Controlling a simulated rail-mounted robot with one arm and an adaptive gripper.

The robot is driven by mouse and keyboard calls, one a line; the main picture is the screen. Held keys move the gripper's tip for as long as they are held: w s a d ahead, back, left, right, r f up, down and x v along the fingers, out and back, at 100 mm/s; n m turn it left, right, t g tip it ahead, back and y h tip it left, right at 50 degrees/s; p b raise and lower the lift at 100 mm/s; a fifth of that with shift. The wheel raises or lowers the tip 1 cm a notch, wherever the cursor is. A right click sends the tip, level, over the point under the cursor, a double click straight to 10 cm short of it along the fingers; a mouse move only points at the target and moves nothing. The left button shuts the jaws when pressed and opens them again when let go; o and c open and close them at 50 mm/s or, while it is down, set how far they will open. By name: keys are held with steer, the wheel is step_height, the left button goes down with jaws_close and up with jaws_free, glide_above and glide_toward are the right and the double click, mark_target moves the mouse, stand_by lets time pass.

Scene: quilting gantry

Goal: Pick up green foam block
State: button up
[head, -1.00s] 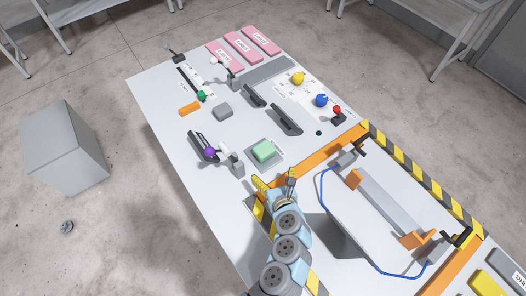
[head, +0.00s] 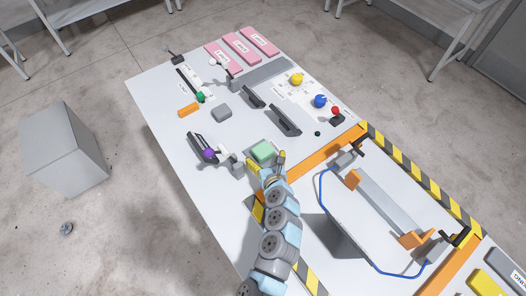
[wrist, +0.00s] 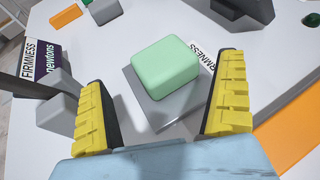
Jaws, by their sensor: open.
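The green foam block (head: 263,150) is pale green with rounded edges and sits on a flat grey pad on the white table. In the wrist view the block (wrist: 165,67) lies ahead of and between my gripper's two yellow ridged fingers, on the grey pad (wrist: 179,128). My gripper (wrist: 163,105) is open and empty, with a gap between each finger and the block. In the head view my gripper (head: 268,166) is at the near side of the block and hides part of the pad.
A grey block by a FIRMNESS label (wrist: 57,112) stands left of my left finger. A purple-knobbed lever (head: 208,153) is left of the pad. An orange rail (head: 340,143) runs to the right, bordering a bay with a blue cable (head: 322,205).

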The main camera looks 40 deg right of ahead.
mark_target(263, 149)
steer(key=shift+r+x, duration=0.2)
steer(key=shift+x, duration=2.5)
steer(key=shift+s, duration=0.1)
steer(key=c, duration=0.5)
steer(key=shift+c, duration=0.5)
